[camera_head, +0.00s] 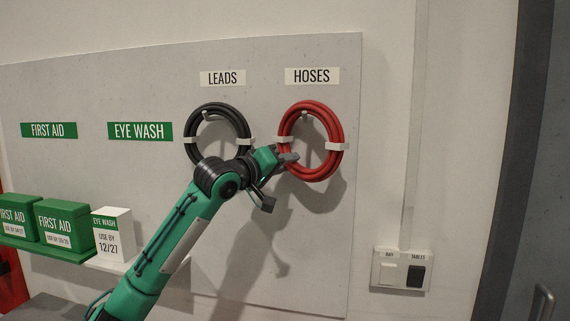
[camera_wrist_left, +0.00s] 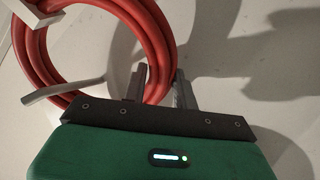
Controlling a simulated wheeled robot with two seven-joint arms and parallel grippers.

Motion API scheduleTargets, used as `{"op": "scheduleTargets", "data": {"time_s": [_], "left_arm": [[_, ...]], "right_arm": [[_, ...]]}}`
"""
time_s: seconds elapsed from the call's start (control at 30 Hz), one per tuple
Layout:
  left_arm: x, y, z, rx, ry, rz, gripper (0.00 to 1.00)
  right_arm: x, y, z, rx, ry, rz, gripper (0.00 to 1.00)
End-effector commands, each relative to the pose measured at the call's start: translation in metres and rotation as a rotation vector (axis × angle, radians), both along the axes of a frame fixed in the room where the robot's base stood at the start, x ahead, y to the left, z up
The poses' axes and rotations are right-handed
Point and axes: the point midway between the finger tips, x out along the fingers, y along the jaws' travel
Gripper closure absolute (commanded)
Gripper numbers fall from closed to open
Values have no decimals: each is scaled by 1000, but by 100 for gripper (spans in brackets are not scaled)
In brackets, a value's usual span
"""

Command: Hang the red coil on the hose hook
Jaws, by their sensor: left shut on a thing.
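The red coil (camera_head: 334,120), tied with white bands, is against the grey board under the HOSES label (camera_head: 312,76). The hose hook (camera_head: 304,115) shows inside the ring's upper part, so the coil is around it. I cannot tell whether the coil rests its weight on it. My left gripper (camera_head: 290,157) is shut on the coil's lower left side. In the left wrist view, the red coil (camera_wrist_left: 150,28) passes between the two fingers (camera_wrist_left: 161,88), and a pale hook (camera_wrist_left: 64,90) reaches across the ring. My right gripper is not in view.
A black coil (camera_head: 242,125) hangs on the hook under the LEADS label (camera_head: 222,78), just left of my gripper. Green first aid boxes (camera_head: 66,225) and a white eye wash box (camera_head: 115,233) stand on a shelf at lower left. A switch plate (camera_head: 401,269) is at lower right.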

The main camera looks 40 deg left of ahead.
Motion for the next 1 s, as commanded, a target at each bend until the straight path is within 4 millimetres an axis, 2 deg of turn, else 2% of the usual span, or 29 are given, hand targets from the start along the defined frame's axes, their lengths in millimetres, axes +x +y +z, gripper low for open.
{"op": "scheduleTargets", "data": {"time_s": [0.33, 0.37, 0.47, 0.5, 1.0], "left_arm": [[0, 0, 0, -2, -1, 1, 100], [0, 0, 0, -2, -1, 1, 70], [0, 0, 0, -2, 0, 0, 50], [0, 0, 0, -2, 0, 0, 46], [-1, 0, -3, 0, 6, 1, 46]], "right_arm": [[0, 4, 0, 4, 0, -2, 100], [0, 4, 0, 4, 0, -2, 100], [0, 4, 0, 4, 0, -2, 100], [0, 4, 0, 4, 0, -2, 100], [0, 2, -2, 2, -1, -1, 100]]}}
